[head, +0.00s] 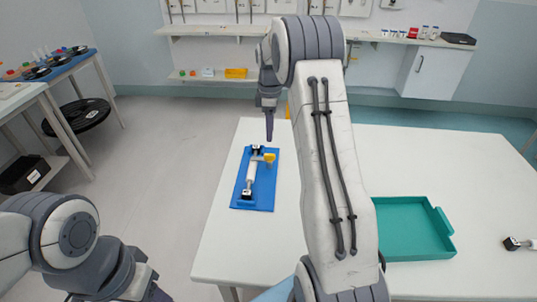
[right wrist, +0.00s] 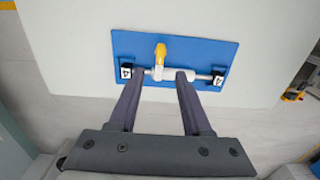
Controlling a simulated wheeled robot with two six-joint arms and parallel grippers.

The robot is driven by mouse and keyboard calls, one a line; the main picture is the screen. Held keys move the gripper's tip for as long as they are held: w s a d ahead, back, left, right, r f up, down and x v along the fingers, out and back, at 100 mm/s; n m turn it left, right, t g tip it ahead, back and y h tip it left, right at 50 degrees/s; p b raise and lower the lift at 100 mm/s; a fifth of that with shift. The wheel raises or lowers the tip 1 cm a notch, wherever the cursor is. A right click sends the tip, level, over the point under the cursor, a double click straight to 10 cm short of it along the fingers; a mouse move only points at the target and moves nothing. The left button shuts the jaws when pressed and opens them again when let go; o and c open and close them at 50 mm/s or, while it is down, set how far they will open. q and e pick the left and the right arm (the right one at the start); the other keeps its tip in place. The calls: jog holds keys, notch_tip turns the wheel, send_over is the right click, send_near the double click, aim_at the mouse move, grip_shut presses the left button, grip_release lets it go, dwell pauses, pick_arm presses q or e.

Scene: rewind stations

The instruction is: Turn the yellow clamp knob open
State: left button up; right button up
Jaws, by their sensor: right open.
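The yellow clamp knob (head: 269,158) sits on a blue plate (head: 264,198), beside a white rod (head: 251,172) held between two black-and-white end blocks. In the right wrist view the knob (right wrist: 160,52) stands up from the middle of the rod (right wrist: 203,77). My right gripper (head: 269,138) hangs above the far part of the plate, near the knob. In its wrist view the open fingers (right wrist: 160,74) appear on either side of the knob's line, with the tips just below it in the picture. I cannot tell whether they touch anything. Of my left arm only links show at lower left.
The plate lies near the left edge of a white table (head: 225,250). A green tray (head: 445,220) is on the right, and a small black-and-white part (head: 512,243) lies farther right. My right arm covers the middle of the table.

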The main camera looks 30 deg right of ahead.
aim_at(269, 155)
notch_tip(269, 155, down, 10)
jog(key=shift+r, duration=0.1)
dwell(0.4)
grip_shut()
